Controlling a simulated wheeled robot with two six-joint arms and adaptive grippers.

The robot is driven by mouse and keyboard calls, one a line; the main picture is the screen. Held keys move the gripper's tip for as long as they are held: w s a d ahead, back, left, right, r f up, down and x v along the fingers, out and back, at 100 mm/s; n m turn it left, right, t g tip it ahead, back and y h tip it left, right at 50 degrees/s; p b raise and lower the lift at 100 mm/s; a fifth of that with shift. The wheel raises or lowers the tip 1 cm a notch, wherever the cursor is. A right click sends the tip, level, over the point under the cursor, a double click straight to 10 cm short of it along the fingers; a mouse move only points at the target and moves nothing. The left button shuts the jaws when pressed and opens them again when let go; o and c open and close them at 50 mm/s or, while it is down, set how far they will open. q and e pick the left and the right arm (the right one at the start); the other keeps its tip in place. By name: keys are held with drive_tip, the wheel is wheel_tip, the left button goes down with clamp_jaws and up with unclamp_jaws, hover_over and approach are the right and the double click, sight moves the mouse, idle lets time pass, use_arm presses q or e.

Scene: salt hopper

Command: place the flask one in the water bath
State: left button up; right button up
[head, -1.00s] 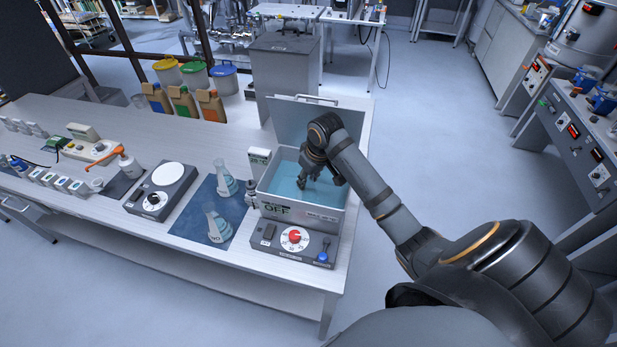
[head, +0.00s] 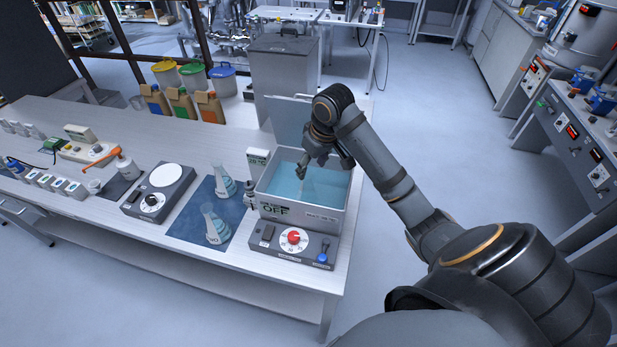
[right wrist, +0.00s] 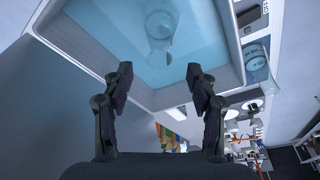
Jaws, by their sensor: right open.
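The water bath (head: 330,218) is an open grey tank of blue water with a sign reading OFF on its front. My right gripper (head: 301,172) is above the water, open, with nothing between its fingers. A clear, round, flask-like glass shape (right wrist: 160,24) shows in the water there, apart from the fingers. Two flasks with pale blue liquid, a rear one (head: 222,184) and a front one (head: 214,229), stand on the blue mat; their labels are too small to read surely.
A control panel with a red dial (head: 293,237) fronts the bath, and its lid (head: 288,115) stands raised behind. A hotplate (head: 158,192) is left of the blue mat (head: 190,228).

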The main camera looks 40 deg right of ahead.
drive_tip(key=v, duration=0.5)
drive_tip(key=shift+p, duration=0.4)
drive_tip(key=shift+f, duration=0.1)
